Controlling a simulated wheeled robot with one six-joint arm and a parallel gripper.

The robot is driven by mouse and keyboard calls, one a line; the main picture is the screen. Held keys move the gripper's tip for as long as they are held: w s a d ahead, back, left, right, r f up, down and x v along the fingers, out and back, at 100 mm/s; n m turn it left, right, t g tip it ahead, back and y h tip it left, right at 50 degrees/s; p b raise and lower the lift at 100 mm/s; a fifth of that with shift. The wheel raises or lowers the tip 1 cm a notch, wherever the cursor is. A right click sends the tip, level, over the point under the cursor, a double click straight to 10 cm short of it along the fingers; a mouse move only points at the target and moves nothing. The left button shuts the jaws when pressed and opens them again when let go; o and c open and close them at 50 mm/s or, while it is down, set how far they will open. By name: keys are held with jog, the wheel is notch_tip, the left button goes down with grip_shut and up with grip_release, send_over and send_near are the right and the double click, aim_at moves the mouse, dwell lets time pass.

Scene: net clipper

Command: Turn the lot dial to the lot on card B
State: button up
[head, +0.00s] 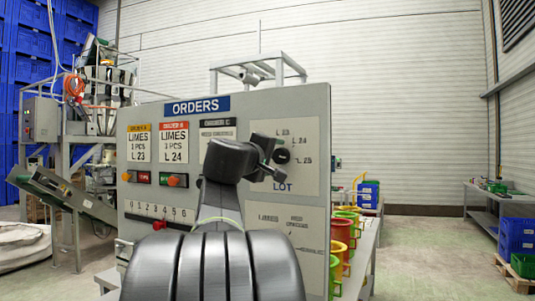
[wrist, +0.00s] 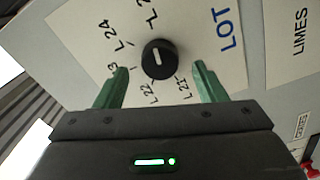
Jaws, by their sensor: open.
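The lot dial is a round black knob with a white line; it shows in the wrist view (wrist: 158,58) and in the head view (head: 283,156). Labels L21, L22, L23, L24 and a partly cut-off one ring it. The line runs nearly upright in the wrist view; I cannot tell which label it marks. The red-headed middle card, which I take as card B (head: 174,143), reads LIMES and L 24. My gripper (wrist: 160,67) is open, its green fingers on either side of the dial with gaps; it also shows in the head view (head: 274,158).
The orders panel (head: 197,106) also carries a yellow-headed card (head: 139,143) reading L 23 and a third card partly hidden by my arm. Red-orange knobs and a numbered scale (head: 160,212) sit lower left. Coloured bins (head: 342,232) stand right of the panel.

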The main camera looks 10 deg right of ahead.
aim_at(279, 157)
jog(key=shift+p+x, duration=0.3)
jog(key=shift+x, duration=1.4)
jog(key=c, duration=1)
jog(key=shift+o, duration=0.2)
jog(key=shift+n, duration=0.3)
jog(key=n+p, duration=0.1)
jog(key=n, duration=0.3)
jog(key=shift+n+p, duration=1.05)
jog(key=shift+n, duration=1.55)
